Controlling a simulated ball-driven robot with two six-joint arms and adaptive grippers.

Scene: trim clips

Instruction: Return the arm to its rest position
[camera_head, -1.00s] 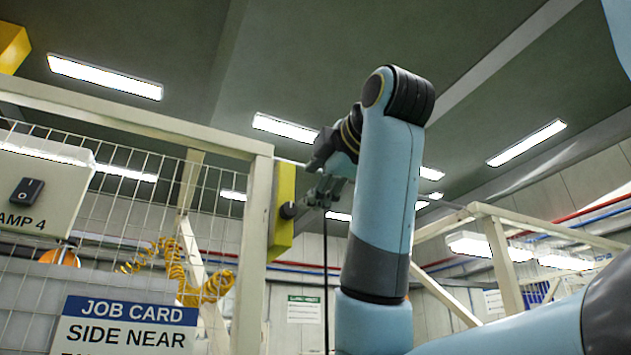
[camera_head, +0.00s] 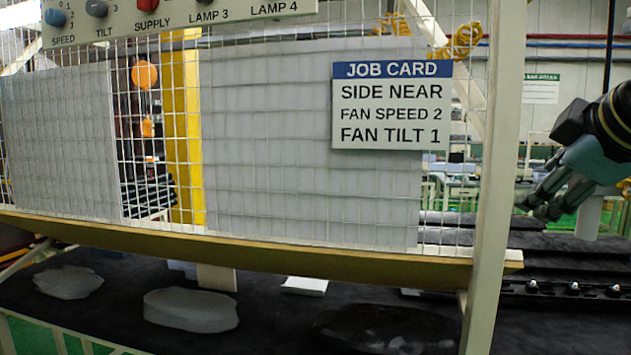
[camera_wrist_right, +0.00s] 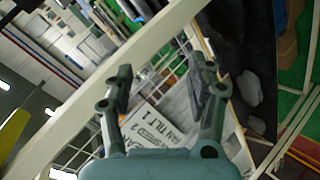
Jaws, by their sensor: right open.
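My right gripper (camera_head: 545,198) is at the right edge of the head view, right of the cream frame post and apart from it. Its fingers point left and down, and nothing shows between them. In the right wrist view the two fingers of the right gripper (camera_wrist_right: 163,85) stand apart, open and empty. The job card (camera_wrist_right: 160,120) shows behind them, tilted, some way off. My left gripper is in neither view.
A wire mesh panel in a cream frame (camera_head: 490,190) stands in front. It carries the job card (camera_head: 392,106) and a control panel with knobs (camera_head: 148,28). Below, grey flat pieces (camera_head: 190,310) lie on a black surface. A yellow post (camera_head: 183,130) stands behind the mesh.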

